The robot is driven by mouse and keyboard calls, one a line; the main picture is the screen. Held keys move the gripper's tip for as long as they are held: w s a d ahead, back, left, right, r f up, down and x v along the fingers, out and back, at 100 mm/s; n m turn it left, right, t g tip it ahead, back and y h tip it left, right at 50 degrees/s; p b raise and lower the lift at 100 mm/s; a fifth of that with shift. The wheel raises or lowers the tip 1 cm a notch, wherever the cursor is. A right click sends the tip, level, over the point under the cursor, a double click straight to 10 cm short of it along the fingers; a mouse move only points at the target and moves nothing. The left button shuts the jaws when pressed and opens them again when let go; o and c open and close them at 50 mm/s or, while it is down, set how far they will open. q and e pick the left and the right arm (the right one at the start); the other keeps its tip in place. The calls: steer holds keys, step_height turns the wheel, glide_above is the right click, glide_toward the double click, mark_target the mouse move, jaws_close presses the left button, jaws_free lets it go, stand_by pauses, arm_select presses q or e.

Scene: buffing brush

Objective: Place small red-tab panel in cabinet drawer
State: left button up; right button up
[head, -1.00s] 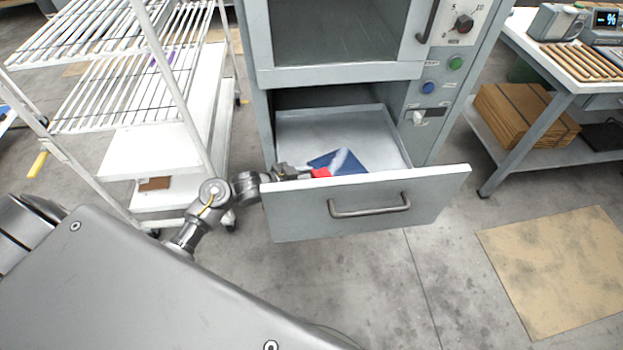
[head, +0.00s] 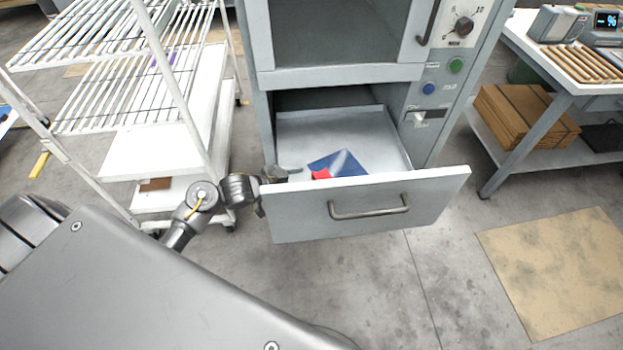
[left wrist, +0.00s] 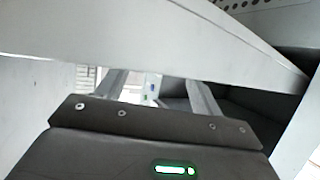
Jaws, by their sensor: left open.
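The small panel (head: 338,163) is blue with a pale streak and a red tab (head: 321,174) at its near left corner. It lies inside the open cabinet drawer (head: 368,206), behind the drawer front. My left gripper (head: 286,173) is at the drawer's left front corner, left of the red tab and apart from it. The drawer front partly hides it. In the left wrist view its two fingers (left wrist: 160,92) stand apart with nothing held between them, and the panel cannot be made out there. My right gripper is not in view.
The grey cabinet (head: 340,75) stands above the drawer, with buttons and a knob at its right. A white wire rack (head: 130,105) is close on the left. A workbench (head: 560,70) stands at the right. The floor before the drawer is clear.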

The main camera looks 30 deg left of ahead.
arm_select(q)
steer(key=v, duration=0.9)
